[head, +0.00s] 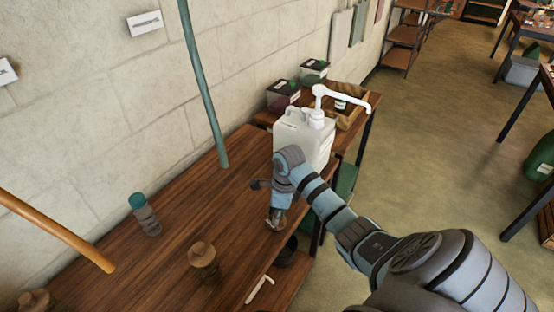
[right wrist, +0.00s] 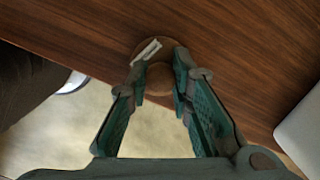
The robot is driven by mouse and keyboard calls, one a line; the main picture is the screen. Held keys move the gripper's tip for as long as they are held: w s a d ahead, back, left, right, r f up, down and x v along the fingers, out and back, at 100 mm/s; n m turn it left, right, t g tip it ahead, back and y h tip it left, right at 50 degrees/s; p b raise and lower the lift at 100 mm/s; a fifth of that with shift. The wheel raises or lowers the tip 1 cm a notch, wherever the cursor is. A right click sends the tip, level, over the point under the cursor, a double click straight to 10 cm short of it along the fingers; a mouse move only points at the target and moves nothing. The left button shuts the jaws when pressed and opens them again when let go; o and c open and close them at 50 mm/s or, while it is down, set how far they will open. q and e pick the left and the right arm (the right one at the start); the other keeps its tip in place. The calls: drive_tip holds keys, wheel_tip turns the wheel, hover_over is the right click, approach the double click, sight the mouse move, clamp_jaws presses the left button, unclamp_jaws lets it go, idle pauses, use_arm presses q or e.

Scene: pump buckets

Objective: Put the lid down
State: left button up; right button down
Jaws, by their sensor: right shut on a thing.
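My right gripper (head: 277,217) is low over the right edge of the wooden table in the head view. In the right wrist view its two green fingers (right wrist: 160,80) are closed around the round knob of a brown wooden lid (right wrist: 150,44). The lid's disc shows beyond the fingertips, with a pale strip across it, over the table's edge. I cannot tell whether the lid touches the table. In the head view the gripper mostly hides the lid. My left gripper is not in view.
The wooden table (head: 190,205) holds a brown-topped jar (head: 202,255), a green-capped bottle (head: 145,213) and a white stick-like piece (head: 260,288). A white pump jug (head: 312,140) stands beyond my gripper. Bare tabletop lies left of the gripper.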

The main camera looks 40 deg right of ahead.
sight(283, 221)
drive_tip(key=shift+f, duration=0.2)
drive_tip(key=c, duration=1.4)
unclamp_jaws()
drive_tip(key=shift+r, duration=0.15)
drive_tip(key=shift+c, duration=0.2)
drive_tip(key=shift+r, duration=0.35)
wheel_tip(283, 221, up, 12)
drive_tip(key=s+d+p, duration=0.1)
drive_tip(key=shift+s+f+p, duration=0.2)
drive_tip(key=shift+f+p, duration=0.05)
drive_tip(key=shift+p, duration=0.1)
drive_tip(key=shift+f, duration=0.1)
